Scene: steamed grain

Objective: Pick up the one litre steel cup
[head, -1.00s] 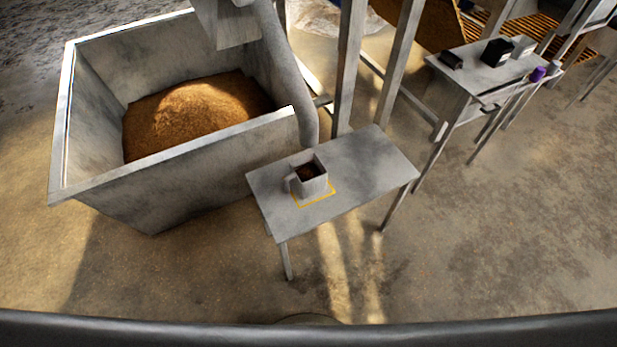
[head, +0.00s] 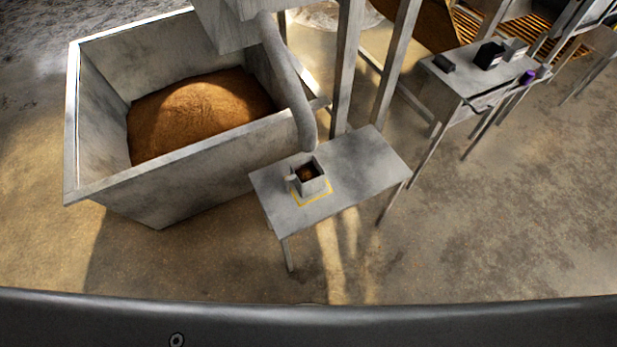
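The steel cup (head: 311,186) is a square grey metal cup with a handle on its left side. It stands upright on a small grey table (head: 363,165), inside a yellow outlined square (head: 314,203). Dark brown grain (head: 308,173) shows inside the cup. The lower end of a grey spout pipe (head: 291,85) hangs just behind and above the cup. Neither of my grippers is in view.
A large grey bin (head: 175,185) heaped with brown grain (head: 205,112) stands left of the table. Grey posts (head: 347,70) rise behind the table. A second table (head: 446,92) with small dark items stands at the back right. Open floor (head: 480,220) lies to the right and in front.

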